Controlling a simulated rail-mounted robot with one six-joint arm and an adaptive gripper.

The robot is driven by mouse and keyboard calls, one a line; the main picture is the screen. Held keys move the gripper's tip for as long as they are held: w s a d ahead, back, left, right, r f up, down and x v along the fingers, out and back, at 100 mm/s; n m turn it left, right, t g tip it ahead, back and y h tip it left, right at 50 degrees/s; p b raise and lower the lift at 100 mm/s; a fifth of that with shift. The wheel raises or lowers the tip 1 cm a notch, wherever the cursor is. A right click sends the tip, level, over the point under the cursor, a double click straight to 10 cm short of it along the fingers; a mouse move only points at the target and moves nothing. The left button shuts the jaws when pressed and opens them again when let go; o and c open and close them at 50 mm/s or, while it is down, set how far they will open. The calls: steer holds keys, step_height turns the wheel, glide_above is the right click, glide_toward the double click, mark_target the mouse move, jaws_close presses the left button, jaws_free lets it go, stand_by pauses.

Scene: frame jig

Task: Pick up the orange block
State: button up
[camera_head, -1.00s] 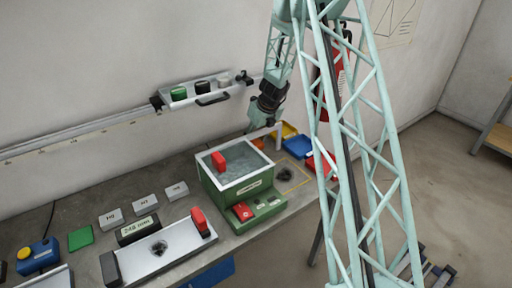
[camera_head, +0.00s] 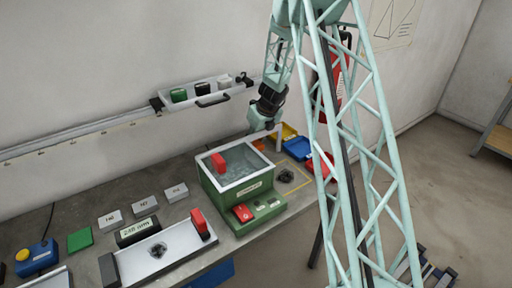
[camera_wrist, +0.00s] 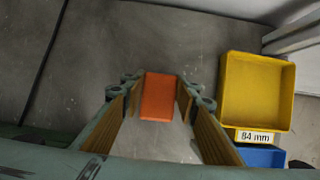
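The orange block (camera_wrist: 158,97) lies on the grey bench and shows between the two fingers of my gripper (camera_wrist: 160,92) in the wrist view. The fingers are open, one on each side of the block, with narrow gaps beside it. I cannot tell whether the tips reach down beside the block or are still above it. In the head view my gripper (camera_head: 260,128) is low behind the green tank, and a small part of the orange block (camera_head: 258,145) shows just below it.
A yellow bin (camera_wrist: 257,92) labelled 84 mm stands right of the block, with a blue bin (camera_wrist: 262,157) beside it. The green tank (camera_head: 238,185) with a white rim stands in front of my gripper. Bare bench lies left of the block in the wrist view.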

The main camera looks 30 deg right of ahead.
steer(key=shift+c, duration=0.9)
steer(key=shift+r, duration=0.15)
steer(key=shift+r+p, duration=0.5)
steer(key=shift+r, duration=0.1)
steer(key=d, duration=0.4)
steer(key=shift+s+f, duration=0.1)
steer(key=shift+s, duration=0.2)
step_height(320, 180, up, 14)
steer(key=p, duration=0.4)
steer(key=shift+p, duration=0.4)
steer(key=shift+f, duration=0.15)
steer(key=o, duration=0.3)
steer(key=shift+c, duration=1)
